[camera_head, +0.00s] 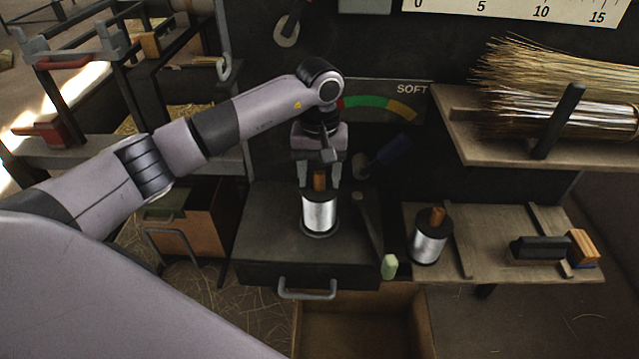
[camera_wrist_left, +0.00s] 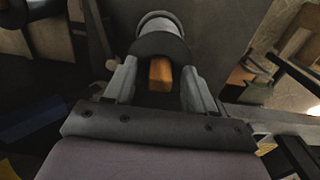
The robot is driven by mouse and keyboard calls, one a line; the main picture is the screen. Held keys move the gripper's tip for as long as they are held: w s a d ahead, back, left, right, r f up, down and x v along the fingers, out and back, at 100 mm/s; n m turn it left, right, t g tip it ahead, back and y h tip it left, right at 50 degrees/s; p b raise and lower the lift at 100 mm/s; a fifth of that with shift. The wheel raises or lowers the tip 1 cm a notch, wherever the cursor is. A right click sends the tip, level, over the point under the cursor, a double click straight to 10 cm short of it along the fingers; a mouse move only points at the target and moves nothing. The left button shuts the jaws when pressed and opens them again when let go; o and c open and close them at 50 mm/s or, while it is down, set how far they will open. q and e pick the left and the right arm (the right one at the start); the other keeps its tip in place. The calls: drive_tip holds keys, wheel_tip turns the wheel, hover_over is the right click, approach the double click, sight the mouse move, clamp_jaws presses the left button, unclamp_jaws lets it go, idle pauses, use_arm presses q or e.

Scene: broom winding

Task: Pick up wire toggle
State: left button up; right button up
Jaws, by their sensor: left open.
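A spool of silvery wire (camera_head: 319,214) stands upright on the dark box-like stand, with an orange-brown wooden toggle (camera_head: 320,181) sticking up from its top. My left gripper (camera_head: 320,176) points down over this spool, open, one finger on each side of the toggle. In the left wrist view the toggle (camera_wrist_left: 160,75) lies between the two fingers (camera_wrist_left: 158,82), with visible gaps on both sides. The spool's dark top and silvery wire show behind it. A second wire spool (camera_head: 429,243) with a similar toggle (camera_head: 437,215) stands on the wooden board to the right. My right gripper is not in view.
The dark stand (camera_head: 262,228) has a front handle (camera_head: 306,291). A green-tipped handle (camera_head: 389,266) leans close to the right of the first spool. A blue-handled tool (camera_head: 388,152) hangs behind. A brush-like block (camera_head: 541,248) lies on the board (camera_head: 487,232); broom bristles fill the shelf above.

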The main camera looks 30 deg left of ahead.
sight(319, 172)
use_arm(q)
drive_tip(key=c, duration=0.9)
drive_tip(key=shift+r, duration=0.15)
wheel_tip(319, 172, up, 20)
drive_tip(key=p, duration=0.2)
drive_tip(key=shift+p, duration=0.3)
